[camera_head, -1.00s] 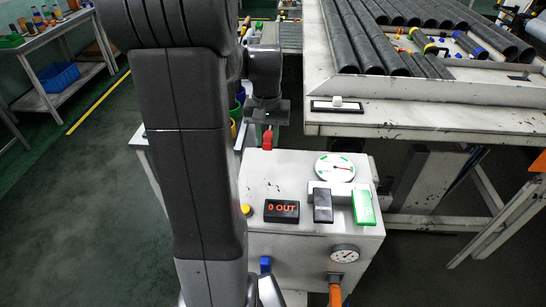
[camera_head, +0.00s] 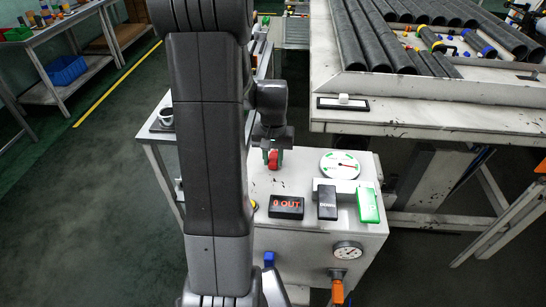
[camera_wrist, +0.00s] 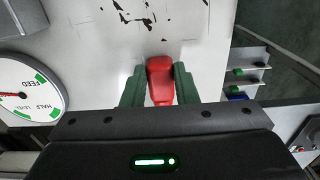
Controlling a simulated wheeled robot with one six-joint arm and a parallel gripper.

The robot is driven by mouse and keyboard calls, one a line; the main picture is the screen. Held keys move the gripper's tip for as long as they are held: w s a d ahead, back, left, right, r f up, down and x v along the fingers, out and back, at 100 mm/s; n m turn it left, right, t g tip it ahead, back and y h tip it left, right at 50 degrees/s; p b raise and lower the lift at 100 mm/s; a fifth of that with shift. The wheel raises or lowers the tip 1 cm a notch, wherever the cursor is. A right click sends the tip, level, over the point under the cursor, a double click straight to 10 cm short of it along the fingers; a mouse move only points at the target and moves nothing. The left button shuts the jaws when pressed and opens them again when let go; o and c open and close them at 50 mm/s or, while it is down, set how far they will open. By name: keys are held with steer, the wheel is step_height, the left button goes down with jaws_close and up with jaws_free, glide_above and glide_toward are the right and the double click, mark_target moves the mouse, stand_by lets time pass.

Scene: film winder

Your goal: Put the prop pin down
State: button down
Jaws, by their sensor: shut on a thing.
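The red prop pin (camera_wrist: 160,76) is between the two green fingers of my gripper (camera_wrist: 159,88) in the wrist view, and my gripper is shut on it. In the head view the red pin (camera_head: 272,161) shows just below my dark wrist, at the back left of the white control box (camera_head: 315,245). The pin is over or against the box top; I cannot tell whether it touches. Its lower end is hidden.
On the box are a round dial (camera_head: 340,165), a "0 OUT" display (camera_head: 286,207), a black DOWN switch (camera_head: 327,203) and a green switch (camera_head: 368,205). A workbench with dark tubes (camera_head: 405,115) stands behind right. A small table (camera_head: 152,136) is left of my arm.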

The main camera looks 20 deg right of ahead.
mark_target(273, 161)
steer(key=c, duration=1.1)
jaws_free()
steer(key=shift+c, duration=0.2)
step_height(273, 161, up, 12)
steer(key=shift+r, duration=0.1)
